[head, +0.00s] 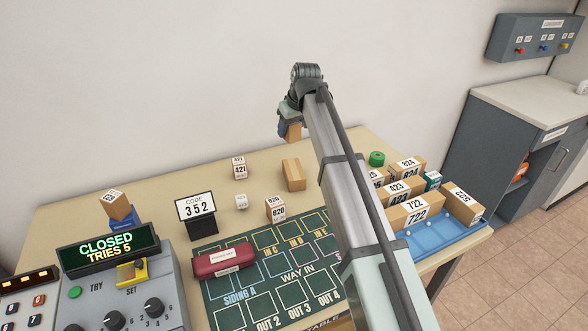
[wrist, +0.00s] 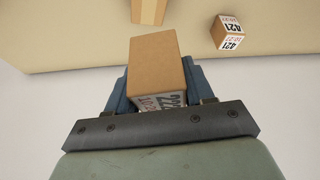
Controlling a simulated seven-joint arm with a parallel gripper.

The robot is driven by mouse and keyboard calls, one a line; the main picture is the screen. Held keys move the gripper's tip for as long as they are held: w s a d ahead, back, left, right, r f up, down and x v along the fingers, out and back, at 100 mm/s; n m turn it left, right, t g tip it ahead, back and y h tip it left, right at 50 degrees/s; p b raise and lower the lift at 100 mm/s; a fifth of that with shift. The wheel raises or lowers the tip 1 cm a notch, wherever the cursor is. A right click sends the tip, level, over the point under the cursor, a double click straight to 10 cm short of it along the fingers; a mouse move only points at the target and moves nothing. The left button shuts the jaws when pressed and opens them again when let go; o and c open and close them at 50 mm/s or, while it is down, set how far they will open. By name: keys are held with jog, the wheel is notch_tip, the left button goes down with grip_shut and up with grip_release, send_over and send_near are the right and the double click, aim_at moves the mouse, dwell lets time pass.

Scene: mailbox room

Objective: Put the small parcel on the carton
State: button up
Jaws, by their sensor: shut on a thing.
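My gripper (head: 289,124) is shut on a small brown parcel (wrist: 158,65) and holds it in the air above the back of the table. The parcel has a white label with black digits, partly hidden by the gripper. In the head view only the parcel's lower part (head: 294,133) shows. The plain brown carton (head: 293,175) stands on the table below the gripper and a little nearer the front. In the wrist view the carton (wrist: 149,10) is cut off by the top edge, apart from the held parcel.
A small 421 box (head: 240,168), a white cube (head: 241,202) and an 820 box (head: 275,209) stand left of the carton. A blue tray (head: 449,237) with several labelled boxes is at right. A green roll (head: 376,158) is nearby. The wall (head: 150,90) is close behind.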

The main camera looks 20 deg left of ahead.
jog(key=shift+s+d+f+m, duration=0.25)
jog(key=shift+s+d+m, duration=0.05)
jog(key=shift+s+d, duration=0.2)
jog(key=shift+w+m, duration=0.1)
jog(key=shift+m, duration=0.3)
jog(key=shift+f, duration=0.3)
send_near(291, 164)
jog(key=shift+x, duration=2.65)
jog(key=shift+f, duration=0.15)
jog(key=o, duration=1.1)
jog(key=v, duration=1.2)
jog(key=shift+s+a+r, duration=0.2)
jog(key=shift+s+a, duration=0.05)
jog(key=shift+s, duration=0.15)
